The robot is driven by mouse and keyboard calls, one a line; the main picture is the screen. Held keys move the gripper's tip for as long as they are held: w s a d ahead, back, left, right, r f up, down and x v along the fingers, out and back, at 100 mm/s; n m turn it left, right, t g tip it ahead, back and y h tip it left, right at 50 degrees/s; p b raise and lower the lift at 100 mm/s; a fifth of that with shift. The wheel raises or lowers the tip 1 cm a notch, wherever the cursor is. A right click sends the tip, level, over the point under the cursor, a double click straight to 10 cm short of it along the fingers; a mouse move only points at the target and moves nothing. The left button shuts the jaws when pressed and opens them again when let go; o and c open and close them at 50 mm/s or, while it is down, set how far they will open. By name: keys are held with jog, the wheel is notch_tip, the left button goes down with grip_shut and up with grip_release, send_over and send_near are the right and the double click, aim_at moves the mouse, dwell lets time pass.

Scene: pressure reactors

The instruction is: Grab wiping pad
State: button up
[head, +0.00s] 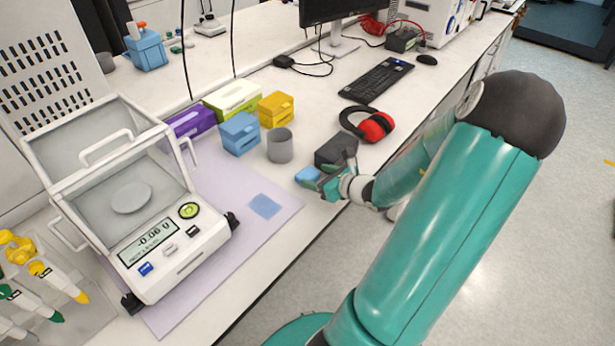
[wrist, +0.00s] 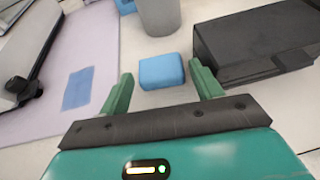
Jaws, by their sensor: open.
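The wiping pad looks to be the small blue block (wrist: 162,71) lying on the white bench in the wrist view. It also shows in the head view (head: 308,174), partly hidden by my gripper. My gripper (wrist: 160,84) is open, with one green finger on each side of the near part of the block and a gap on both sides. The fingers do not seem to touch it. In the head view my gripper (head: 322,183) is low over the bench edge. A flat blue square (head: 265,206) lies on the lilac mat to the left.
A dark box (head: 336,151) stands close to the block, on the right in the wrist view. A grey cup (head: 280,146) stands behind it. A balance (head: 130,200) sits on the lilac mat (head: 222,262). Red ear muffs (head: 375,126) and a keyboard (head: 377,80) lie farther back.

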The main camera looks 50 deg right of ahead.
aim_at(306, 173)
jog(key=x, duration=0.5)
jog(key=shift+w+f, duration=0.15)
jog(key=shift+w, duration=0.15)
jog(key=shift+a, duration=0.1)
jog(key=c, duration=0.6)
